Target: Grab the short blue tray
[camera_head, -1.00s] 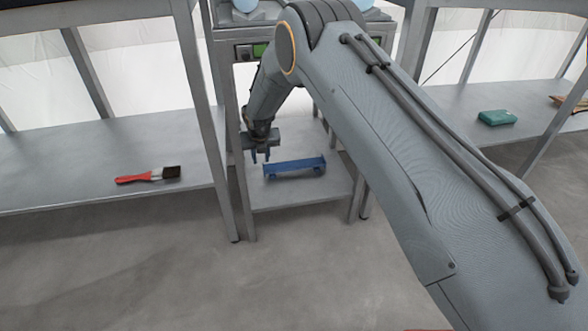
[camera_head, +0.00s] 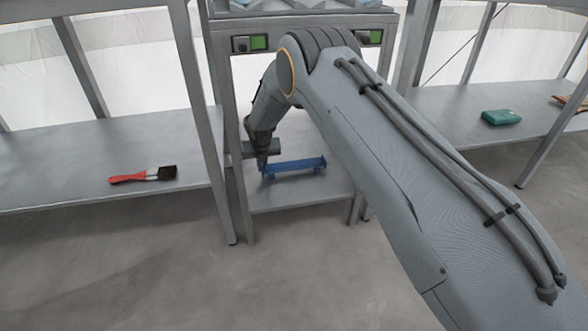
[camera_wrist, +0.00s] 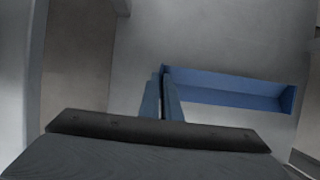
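The short blue tray (camera_head: 298,166) lies on the lower shelf of the middle metal stand. It is a long, low tray with raised ends. My gripper (camera_head: 263,166) points down at the tray's left end. In the wrist view, the two fingers of my gripper (camera_wrist: 163,96) are close together, with the left end wall of the blue tray (camera_wrist: 235,91) between them. The gripper looks shut on that end wall. The rest of the tray stretches off to the right. The tray still appears to rest on the shelf.
A red-handled brush (camera_head: 145,174) lies on the left shelf (camera_head: 60,165). A teal box (camera_head: 501,117) sits on the right shelf. Metal legs of the stand (camera_head: 243,190) frame the middle shelf closely. The floor in front is clear.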

